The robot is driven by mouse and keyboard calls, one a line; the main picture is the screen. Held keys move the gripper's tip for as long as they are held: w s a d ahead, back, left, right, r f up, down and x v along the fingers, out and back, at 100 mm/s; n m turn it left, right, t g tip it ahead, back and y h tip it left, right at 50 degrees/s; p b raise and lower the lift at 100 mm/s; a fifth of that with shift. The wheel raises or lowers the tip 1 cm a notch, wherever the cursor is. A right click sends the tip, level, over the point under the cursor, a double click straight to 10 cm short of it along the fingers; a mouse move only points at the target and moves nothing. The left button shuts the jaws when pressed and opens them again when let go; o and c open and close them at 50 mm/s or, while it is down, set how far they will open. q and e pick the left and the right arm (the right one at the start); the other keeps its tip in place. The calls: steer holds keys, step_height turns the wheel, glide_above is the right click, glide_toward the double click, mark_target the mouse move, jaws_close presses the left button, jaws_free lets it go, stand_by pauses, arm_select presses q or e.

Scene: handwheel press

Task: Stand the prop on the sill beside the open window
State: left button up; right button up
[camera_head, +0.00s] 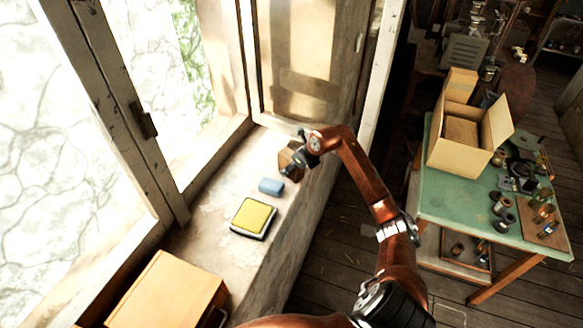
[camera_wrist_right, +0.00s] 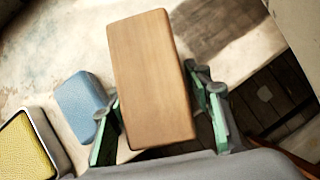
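The prop looks to be a plain wooden block (camera_wrist_right: 152,80), which also shows in the head view (camera_head: 287,158) at the far part of the sill. My right gripper (camera_wrist_right: 160,125) has its green-padded fingers on both sides of the block and appears shut on it. The block's long face points away from the gripper. Whether its lower end touches the sill is unclear. The pale, worn sill (camera_head: 205,208) runs along the window wall. The open window sash (camera_head: 305,55) stands beyond the gripper. My left gripper is not in view.
A blue block (camera_head: 271,187) and a yellow-topped pad (camera_head: 253,218) lie on the sill near the prop. A wooden box (camera_head: 170,292) stands at the near end. A green table (camera_head: 440,190) with a cardboard box (camera_head: 462,132) is across the floor to the right.

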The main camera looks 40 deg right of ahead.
steer(key=shift+o, duration=0.5)
steer(key=shift+s, duration=0.1)
steer(key=shift+r, duration=0.2)
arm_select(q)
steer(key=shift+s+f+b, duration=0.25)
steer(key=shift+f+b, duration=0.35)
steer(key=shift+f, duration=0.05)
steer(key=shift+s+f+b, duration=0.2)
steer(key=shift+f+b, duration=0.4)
arm_select(e)
steer(key=v, duration=1.1)
steer(key=shift+s+r, duration=0.2)
steer(key=shift+r, duration=0.15)
